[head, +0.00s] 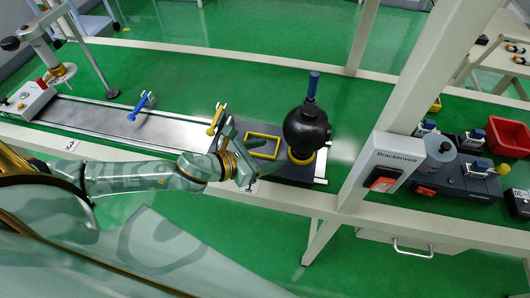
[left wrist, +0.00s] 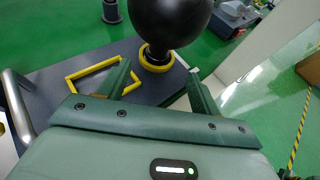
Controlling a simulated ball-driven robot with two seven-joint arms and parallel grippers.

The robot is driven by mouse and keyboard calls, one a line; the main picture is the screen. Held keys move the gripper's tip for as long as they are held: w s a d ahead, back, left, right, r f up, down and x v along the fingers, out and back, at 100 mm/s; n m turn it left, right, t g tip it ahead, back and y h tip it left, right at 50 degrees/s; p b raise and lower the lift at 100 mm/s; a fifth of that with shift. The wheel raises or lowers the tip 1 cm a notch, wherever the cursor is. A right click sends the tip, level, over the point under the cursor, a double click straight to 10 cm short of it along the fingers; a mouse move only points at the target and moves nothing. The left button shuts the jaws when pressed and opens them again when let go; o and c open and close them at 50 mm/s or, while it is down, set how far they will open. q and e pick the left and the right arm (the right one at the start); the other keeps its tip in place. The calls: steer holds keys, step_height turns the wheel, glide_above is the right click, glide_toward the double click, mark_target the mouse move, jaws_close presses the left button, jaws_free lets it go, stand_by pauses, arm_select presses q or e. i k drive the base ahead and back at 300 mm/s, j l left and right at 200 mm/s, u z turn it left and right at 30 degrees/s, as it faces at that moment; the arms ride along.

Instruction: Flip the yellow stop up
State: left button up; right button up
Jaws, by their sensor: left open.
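The yellow stop (head: 216,119) is a short bar with a knob, at the right end of the grey conveyor track in the head view. It slants upward; I cannot tell its exact position. My left gripper (head: 243,163) is just below and right of it, over the near edge of the dark plate. In the left wrist view the two fingers (left wrist: 160,86) are apart with nothing between them. They point toward a black ball (left wrist: 168,15) in a yellow ring. My right gripper is not in view.
A yellow square frame (head: 263,146) lies on the dark plate beside the black ball (head: 307,128) with its blue handle. A blue stop (head: 141,106) stands farther left on the track (head: 90,115). A pale post (head: 405,110) with a grey box (head: 397,160) rises at the right.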

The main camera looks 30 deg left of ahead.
mark_target(210, 131)
steer(key=u, duration=1.45)
